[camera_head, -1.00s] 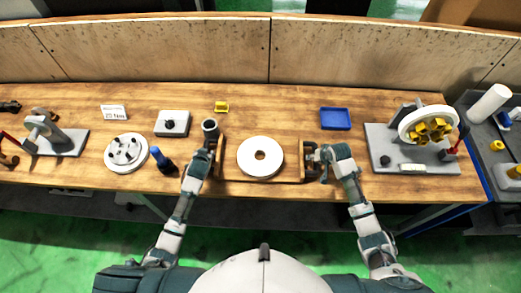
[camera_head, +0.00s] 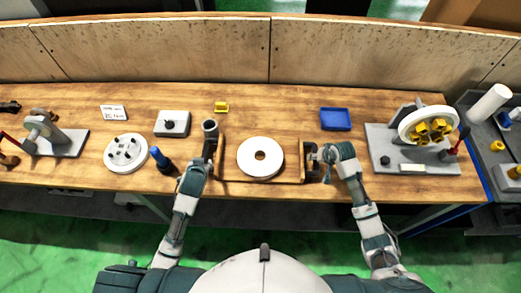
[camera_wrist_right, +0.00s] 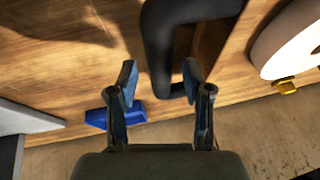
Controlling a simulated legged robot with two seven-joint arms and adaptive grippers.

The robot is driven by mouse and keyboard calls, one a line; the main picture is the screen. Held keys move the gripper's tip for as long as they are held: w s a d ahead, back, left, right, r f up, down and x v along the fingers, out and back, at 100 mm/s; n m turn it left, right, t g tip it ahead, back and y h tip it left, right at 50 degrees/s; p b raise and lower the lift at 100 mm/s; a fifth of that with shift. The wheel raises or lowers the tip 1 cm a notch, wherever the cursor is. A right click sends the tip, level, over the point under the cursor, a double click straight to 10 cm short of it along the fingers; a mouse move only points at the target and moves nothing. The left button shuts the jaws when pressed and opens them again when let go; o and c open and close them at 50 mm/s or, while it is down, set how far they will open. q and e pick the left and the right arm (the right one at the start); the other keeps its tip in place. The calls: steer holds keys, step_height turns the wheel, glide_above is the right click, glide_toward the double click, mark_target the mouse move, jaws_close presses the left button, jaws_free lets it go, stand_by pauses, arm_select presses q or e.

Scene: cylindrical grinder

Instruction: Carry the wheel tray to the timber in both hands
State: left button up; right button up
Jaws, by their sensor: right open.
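The wheel tray (camera_head: 232,176) is a brown wooden tray on the bench, with upright end walls and a dark handle at each end. A white wheel (camera_head: 260,168) with a central hole lies flat in it. My right gripper (camera_head: 323,154) is beside the right-hand handle (camera_head: 313,160). In the right wrist view it (camera_wrist_right: 160,80) is open, and the thick black handle (camera_wrist_right: 158,50) is just beyond its fingertips, not clamped. My left gripper (camera_head: 206,160) is at the tray's left end; its fingers are too small to read. I cannot pick out a separate timber.
A blue tray (camera_head: 335,119) lies behind to the right. A wheel fixture (camera_head: 405,152) stands right. The bench behind the wheel tray is mostly clear.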

steer(key=v, duration=0.9)
steer(key=shift+s+r, duration=0.15)
